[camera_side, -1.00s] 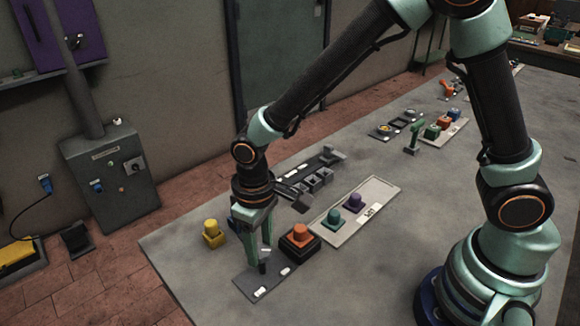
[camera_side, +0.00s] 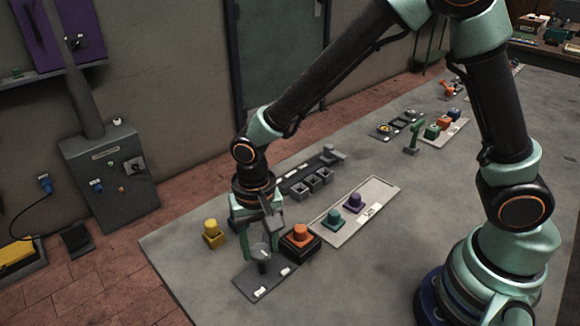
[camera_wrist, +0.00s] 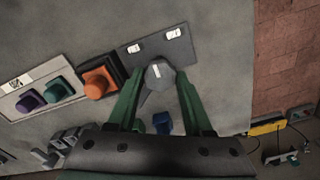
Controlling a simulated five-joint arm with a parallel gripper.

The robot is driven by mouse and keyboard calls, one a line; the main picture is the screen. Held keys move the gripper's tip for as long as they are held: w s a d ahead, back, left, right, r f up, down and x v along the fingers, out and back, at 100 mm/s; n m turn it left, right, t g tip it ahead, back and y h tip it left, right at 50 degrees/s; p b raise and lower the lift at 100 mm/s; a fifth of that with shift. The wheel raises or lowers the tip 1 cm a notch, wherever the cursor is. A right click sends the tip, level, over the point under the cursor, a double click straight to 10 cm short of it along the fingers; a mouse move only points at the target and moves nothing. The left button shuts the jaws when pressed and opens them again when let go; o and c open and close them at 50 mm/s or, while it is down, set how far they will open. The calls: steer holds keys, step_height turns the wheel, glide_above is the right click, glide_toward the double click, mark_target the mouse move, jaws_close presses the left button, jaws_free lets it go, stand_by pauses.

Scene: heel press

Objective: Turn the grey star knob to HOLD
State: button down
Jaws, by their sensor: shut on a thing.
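The grey star knob (camera_wrist: 159,75) sits on a dark grey plate (camera_wrist: 153,49) with two white labels (camera_wrist: 134,48), (camera_wrist: 173,33) too small to read. A short white mark on the knob's top points roughly toward the plate's label side, but I cannot tell which label it lines up with. My gripper (camera_wrist: 161,82) is shut on the knob, one green finger on each side. In the side view, the knob (camera_side: 260,251) stands on the near plate (camera_side: 272,283) below my gripper (camera_side: 262,247), partly hidden by the fingers.
An orange button (camera_side: 300,233) on a black base stands close beside the plate. Teal (camera_side: 332,217) and purple (camera_side: 354,202) buttons share a pale panel behind it. A blue block (camera_wrist: 162,122) lies near my gripper.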

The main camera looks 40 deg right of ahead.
steer(key=m, duration=0.4)
steer(key=shift+m, duration=0.3)
steer(key=m, duration=0.4)
steer(key=shift+r+m, duration=0.1)
steer(key=shift+m, duration=0.3)
steer(key=shift+c, duration=1.5)
jaws_free()
step_height(320, 180, up, 12)
